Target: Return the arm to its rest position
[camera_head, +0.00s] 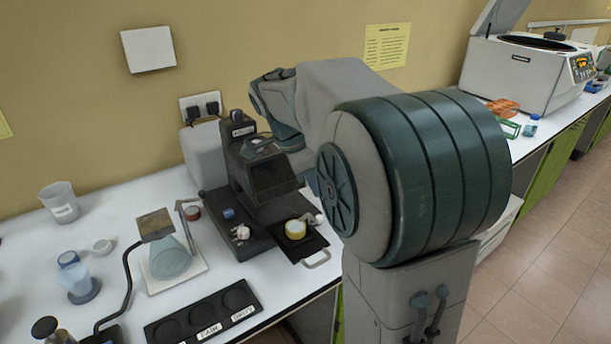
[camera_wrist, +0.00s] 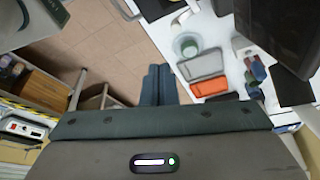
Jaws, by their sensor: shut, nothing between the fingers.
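My arm fills the middle of the head view, its large teal-banded joint (camera_head: 420,165) raised in front of the counter. Its far links reach back toward the wall, above a dark instrument (camera_head: 262,172). My gripper (camera_wrist: 159,68) shows in the wrist view as two teal fingers side by side, shut and empty. Tiled floor (camera_wrist: 110,42) shows beyond the fingertips. The fingers cannot be made out in the head view, where the arm's far end is partly hidden.
A yellow-rimmed container (camera_head: 295,229) sits on the instrument's black tray. A flask (camera_head: 170,258), a labelled cup (camera_head: 60,203) and a black rack (camera_head: 203,313) stand left. A centrifuge (camera_head: 515,75) stands right. Grey (camera_wrist: 202,65) and orange (camera_wrist: 208,88) trays lie right of my fingers.

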